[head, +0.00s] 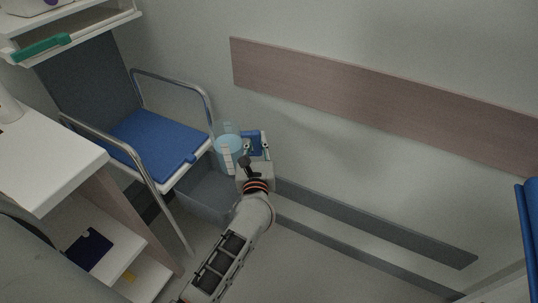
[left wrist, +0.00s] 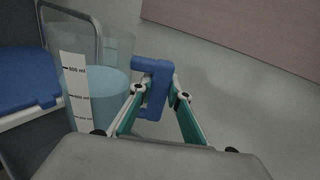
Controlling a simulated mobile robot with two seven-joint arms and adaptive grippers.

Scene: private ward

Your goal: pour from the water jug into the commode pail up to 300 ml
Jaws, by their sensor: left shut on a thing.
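The clear water jug (head: 228,147) has a blue handle (head: 253,142) and a white scale strip. My left gripper (head: 257,151) is shut on that handle. In the left wrist view the jug (left wrist: 98,98) looks upright, with bluish water below the top mark, and the gripper (left wrist: 160,92) closes on the blue handle. A grey box-like pail (head: 208,194) sits low under the front right of the commode chair's blue seat (head: 158,139). The jug is above the pail's far right part in the picture. The pail's contents cannot be seen. My right gripper is not in view.
The commode chair has metal armrests (head: 172,78) beside the jug. A white cabinet (head: 52,165) stands at the left, with a shelf unit (head: 75,27) above. The wall has a wooden rail (head: 370,97) and a grey skirting strip (head: 375,223). The floor to the right is clear.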

